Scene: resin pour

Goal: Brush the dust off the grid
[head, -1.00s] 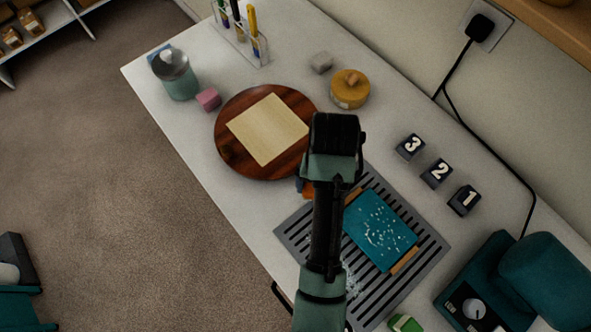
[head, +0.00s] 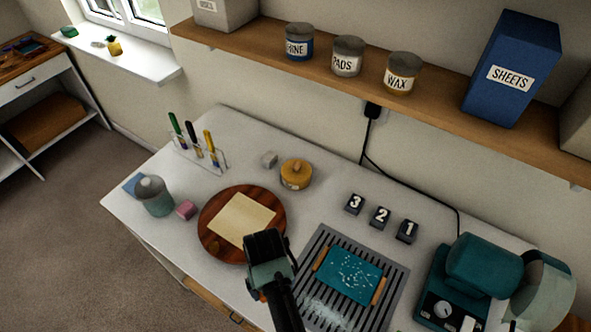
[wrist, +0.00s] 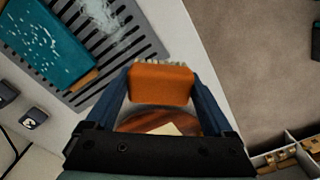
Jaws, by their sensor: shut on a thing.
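The grey slotted grid (head: 399,277) lies on the white table. A teal board (head: 350,273) with wooden end strips and white specks rests on it. A patch of white dust (head: 325,312) lies on the grid's near part; the dust also shows in the wrist view (wrist: 108,18) beside the board (wrist: 45,40). My gripper (wrist: 160,88) is shut on an orange brush (wrist: 160,84) with pale bristles. In the head view my gripper's fingertips are mostly hidden, left of the grid near the round wooden board. The brush appears apart from the dust.
The round wooden board (head: 212,238) carries a cream sheet (head: 242,220). Number blocks (head: 380,217) stand behind the grid, and a teal machine (head: 450,300) stands to its right.

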